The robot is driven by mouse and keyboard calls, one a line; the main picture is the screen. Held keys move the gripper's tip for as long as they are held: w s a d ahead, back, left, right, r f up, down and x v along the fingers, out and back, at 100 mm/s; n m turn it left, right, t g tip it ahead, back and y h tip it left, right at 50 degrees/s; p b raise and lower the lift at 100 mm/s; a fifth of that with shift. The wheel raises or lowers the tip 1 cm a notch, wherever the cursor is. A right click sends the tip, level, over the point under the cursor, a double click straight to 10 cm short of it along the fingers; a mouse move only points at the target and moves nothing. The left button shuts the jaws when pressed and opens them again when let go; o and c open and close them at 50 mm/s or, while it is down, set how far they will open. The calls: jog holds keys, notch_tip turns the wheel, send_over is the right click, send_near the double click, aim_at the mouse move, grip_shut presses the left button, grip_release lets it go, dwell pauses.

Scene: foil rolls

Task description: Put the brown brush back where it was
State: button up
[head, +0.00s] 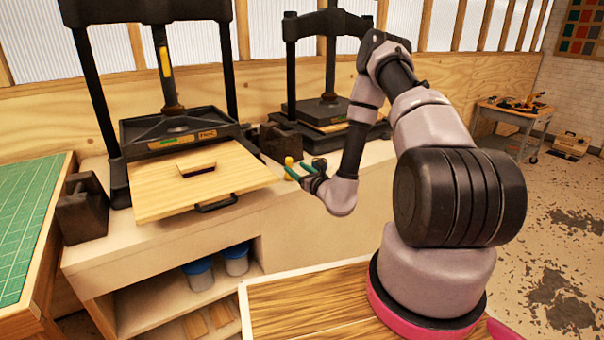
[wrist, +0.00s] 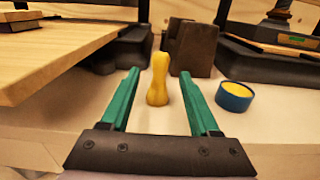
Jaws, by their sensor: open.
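A small brown block-shaped thing, which looks like the brown brush (head: 196,165), lies on the light wooden board (head: 160,197) of the left press. It also shows at the upper left of the wrist view (wrist: 20,24). My gripper (head: 299,170) is to the right of that board, over the pale bench top, with green fingers spread apart. In the wrist view my gripper (wrist: 160,74) is open, and an upright yellow waisted object (wrist: 158,78) stands between the finger lines. I cannot tell whether it is between the fingertips or just beyond them. No finger touches it visibly.
Dark blocks (wrist: 193,52) stand behind the yellow object. A blue tub with yellow contents (wrist: 235,95) is to its right. The left press (head: 180,128) and right press (head: 330,108) flank this spot. A green cutting mat (head: 25,225) is far left.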

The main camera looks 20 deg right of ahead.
jog(key=s+a+r+n+g+y, duration=0.25)
jog(key=a+r+n+y, duration=0.2)
jog(key=r, duration=0.35)
jog(key=s+a+r+n+g+y, duration=0.25)
jog(key=r+n+y, duration=0.2)
jog(key=r, duration=0.35)
jog(key=s+a+r+n+g+y, duration=0.2)
jog(key=s+a+r+n+g, duration=0.5)
jog(key=s+r+n+g, duration=0.5)
jog(key=s+d+r+n+h, duration=0.2)
jog(key=s+d+n+h, duration=0.2)
jog(key=s+h, duration=0.5)
jog(key=s+d+r+n+t+h, duration=0.1)
jog(key=s+d+r+t+h, duration=0.1)
jog(key=d, duration=0.4)
jog(key=s+d+r+n+t+h, duration=0.2)
jog(key=s+d+r+t+h, duration=0.1)
jog(key=s+d+r+t, duration=0.2)
jog(key=shift+d+r+h, duration=0.25)
jog(key=shift+d+h, duration=0.05)
jog(key=shift+d, duration=0.4)
jog(key=shift+c, duration=0.4)
